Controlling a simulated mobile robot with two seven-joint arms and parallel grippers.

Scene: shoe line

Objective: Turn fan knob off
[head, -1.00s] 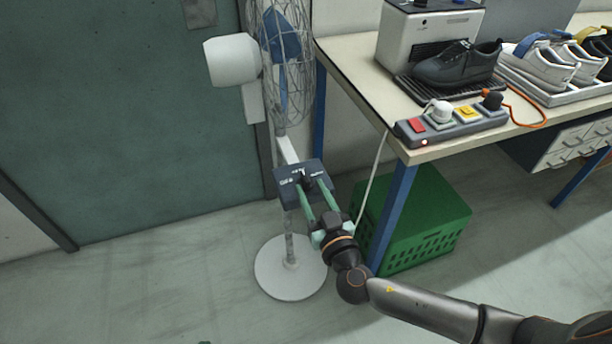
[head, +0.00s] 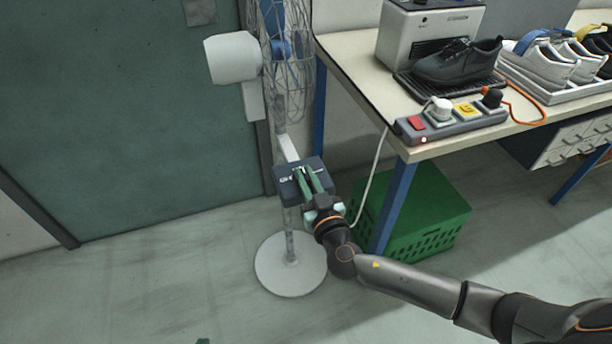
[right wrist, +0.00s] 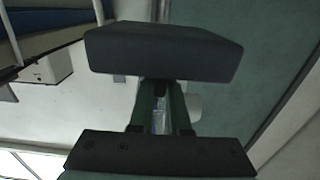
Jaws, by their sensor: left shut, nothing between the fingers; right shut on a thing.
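The fan (head: 272,35) stands by the door, with a dark control box (head: 287,188) on its pole above a round white base (head: 290,265). My right gripper (head: 303,170) reaches the front of the box from the lower right, its green fingers shut on the knob. The knob is hidden by the fingers, so its pointer cannot be read. In the right wrist view the fingers (right wrist: 160,100) meet the dark box (right wrist: 165,53). Only a green tip of my left gripper (head: 203,341) shows at the bottom edge, shut and empty, away from the fan.
A workbench (head: 345,55) with blue legs stands right of the fan, holding a power strip (head: 450,123), a dark shoe (head: 455,62) and white shoes (head: 550,65). A green crate (head: 430,225) sits beneath it. A white cable hangs near the bench leg. The left floor is clear.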

